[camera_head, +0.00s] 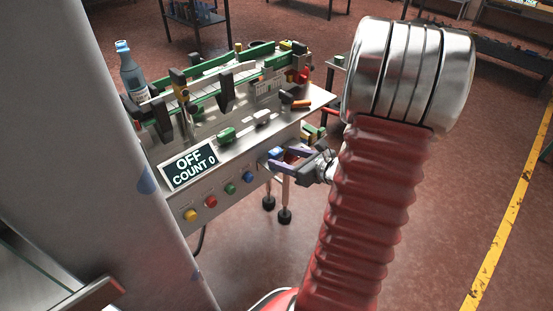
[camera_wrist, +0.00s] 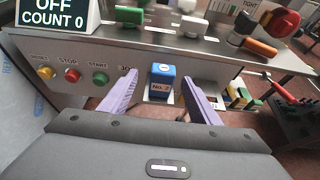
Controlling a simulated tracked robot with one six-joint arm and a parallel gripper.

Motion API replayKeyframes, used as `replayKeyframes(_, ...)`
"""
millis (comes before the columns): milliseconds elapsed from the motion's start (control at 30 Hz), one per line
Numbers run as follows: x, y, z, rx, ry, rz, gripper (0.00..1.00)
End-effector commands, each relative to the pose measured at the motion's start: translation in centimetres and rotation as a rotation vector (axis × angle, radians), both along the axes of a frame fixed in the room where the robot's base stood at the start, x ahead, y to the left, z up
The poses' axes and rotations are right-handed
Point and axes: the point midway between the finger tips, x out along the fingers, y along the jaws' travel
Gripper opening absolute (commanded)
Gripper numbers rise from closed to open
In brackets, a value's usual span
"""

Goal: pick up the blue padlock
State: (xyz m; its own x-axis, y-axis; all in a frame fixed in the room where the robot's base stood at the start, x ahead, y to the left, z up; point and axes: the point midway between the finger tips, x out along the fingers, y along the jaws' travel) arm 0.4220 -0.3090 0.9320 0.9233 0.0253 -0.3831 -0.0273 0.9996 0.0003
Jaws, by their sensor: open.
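The blue padlock (camera_wrist: 162,84) appears in the wrist view as a small blue block with a white "No. 2" label and a pale disc on top. It is at the front of the machine's panel, right of the buttons. Its shackle cannot be made out. My gripper (camera_wrist: 158,79) is open, with one purple finger on each side of the padlock in the picture. Whether the fingers reach its depth is unclear. In the head view, my gripper (camera_head: 284,158) is at the machine's front right, and the blue padlock (camera_head: 276,153) shows small beside the fingers.
The machine's control panel (camera_wrist: 60,95) has yellow, red and green buttons left of my gripper. Its worktop (camera_head: 240,142) above carries a green block, a white block and an orange-handled tool. Several coloured blocks (camera_wrist: 238,97) sit to the right. Open floor (camera_head: 470,180) lies right of my arm.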

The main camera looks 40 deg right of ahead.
Motion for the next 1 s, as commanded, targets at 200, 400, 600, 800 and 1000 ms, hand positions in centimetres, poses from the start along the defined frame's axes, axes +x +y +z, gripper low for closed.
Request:
replayKeyframes(200, 0.3, 0.0, -0.1, 0.0, 0.0, 0.0, 0.56)
replayKeyframes(400, 0.4, 0.1, -0.2, -0.001, 0.0, 0.001, 0.56)
replayKeyframes(600, 2.1, -0.1, -0.8, 0.0, 0.0, 0.004, 0.56)
replayKeyframes(800, 4.5, -0.2, -1.8, 0.001, 0.001, 0.005, 0.56)
replayKeyframes(1000, 5.3, -0.3, -2.1, 0.0, 0.0, 0.002, 0.56)
